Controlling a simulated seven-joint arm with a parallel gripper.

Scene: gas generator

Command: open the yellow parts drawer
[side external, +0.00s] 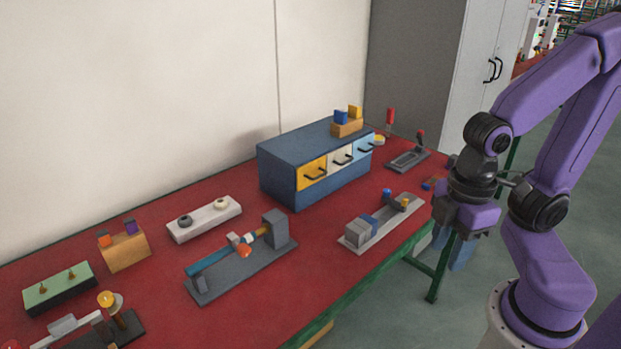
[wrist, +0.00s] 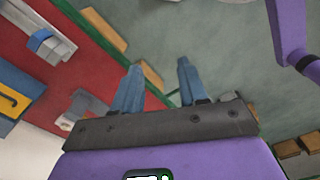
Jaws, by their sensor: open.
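The yellow parts drawer (side external: 312,174) is the left one of three drawers in the blue cabinet (side external: 281,170) on the red table. It looks shut and has a dark bar handle (side external: 316,175). Part of a yellow drawer front with a dark handle also shows at the left edge of the wrist view (wrist: 10,101). My gripper (side external: 455,254) hangs past the table's front right edge, well apart from the cabinet. Its two blue fingers (wrist: 158,82) are spread and empty in the wrist view.
A white drawer (side external: 340,157) and a light blue drawer (side external: 364,146) sit right of the yellow one. A grey fixture (side external: 366,236) stands on the table between cabinet and gripper. A grey fixture with a blue bar (side external: 241,268) lies front left. An orange block (side external: 347,127) is on the cabinet.

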